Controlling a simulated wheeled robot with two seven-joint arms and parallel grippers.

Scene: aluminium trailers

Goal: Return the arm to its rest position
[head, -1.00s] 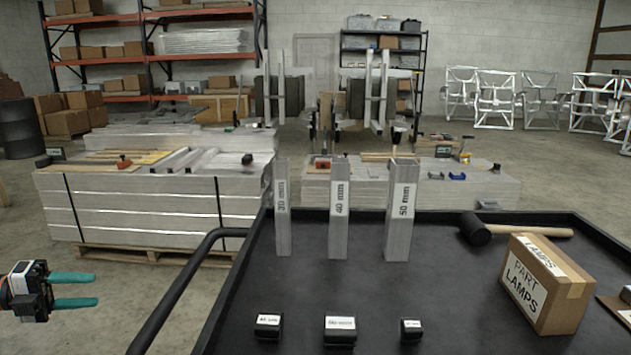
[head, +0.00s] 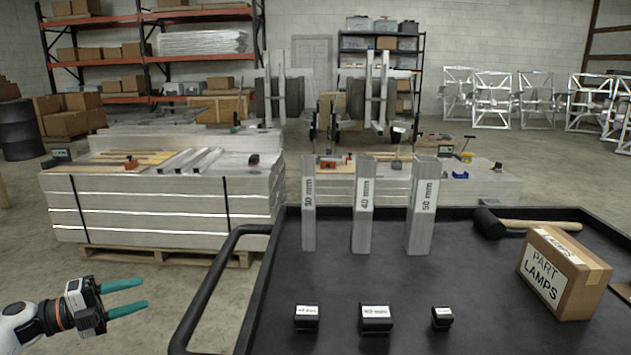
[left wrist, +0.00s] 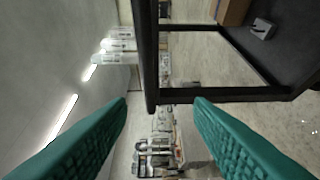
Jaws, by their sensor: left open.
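My left gripper (head: 124,295) is at the lower left of the head view, over the floor and left of the black cart. Its two teal fingers are apart, with nothing between them. In the left wrist view the same fingers (left wrist: 160,120) stand wide apart at both sides, also empty. The cart's black handle bar (left wrist: 146,50) shows beyond them there. My right gripper is not in either view.
The black cart (head: 280,275) has a tubular handle (head: 215,275) on its left. On it stand tubes marked 30 mm (head: 308,220), 40 mm (head: 363,210) and 50 mm (head: 422,210), several black caps (head: 376,319), a lamps box (head: 565,275) and a mallet (head: 490,222).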

